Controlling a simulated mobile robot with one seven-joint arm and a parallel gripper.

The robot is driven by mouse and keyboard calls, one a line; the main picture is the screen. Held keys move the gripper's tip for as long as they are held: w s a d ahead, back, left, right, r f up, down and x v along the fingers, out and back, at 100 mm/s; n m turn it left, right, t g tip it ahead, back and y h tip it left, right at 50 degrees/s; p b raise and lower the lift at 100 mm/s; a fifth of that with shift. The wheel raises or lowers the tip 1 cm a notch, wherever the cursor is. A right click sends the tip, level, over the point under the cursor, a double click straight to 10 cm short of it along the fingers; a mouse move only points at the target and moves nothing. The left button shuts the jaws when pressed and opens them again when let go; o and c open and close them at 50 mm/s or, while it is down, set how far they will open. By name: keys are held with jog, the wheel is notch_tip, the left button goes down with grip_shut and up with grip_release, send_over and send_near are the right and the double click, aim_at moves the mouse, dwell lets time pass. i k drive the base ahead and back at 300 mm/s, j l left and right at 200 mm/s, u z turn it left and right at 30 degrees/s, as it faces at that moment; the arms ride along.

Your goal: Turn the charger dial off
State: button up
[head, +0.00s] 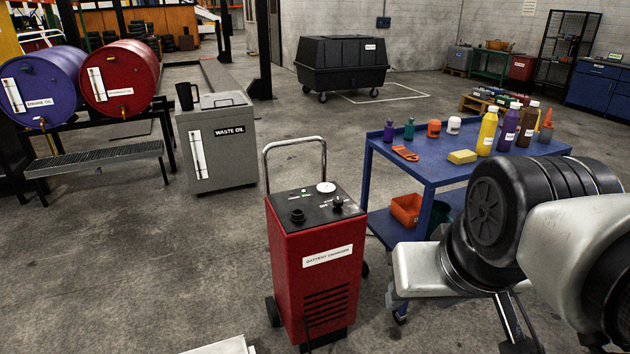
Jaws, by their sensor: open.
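The red battery charger (312,270) stands upright on the floor at the centre, with a grey push handle behind it. Its black top panel (315,208) carries a round black knob (297,215) at the left front, a smaller black knob (337,203) at the right and a white disc (326,187) at the back. Small labels lie between them. I cannot tell which of these is the dial, nor its setting. My arm comes in from the right, and its visible links are apart from the charger's top. My gripper is not visible.
A blue cart (400,165) with bottles and a yellow sponge (462,157) stands close to the charger's right. A grey waste oil tank (215,160) stands behind left, beyond open floor. A white edge (222,346) shows at the bottom. The floor left of the charger is clear.

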aim_at(337, 202)
jog(key=i+u, duration=0.15)
jog(key=i, duration=1)
jog(key=l, duration=0.05)
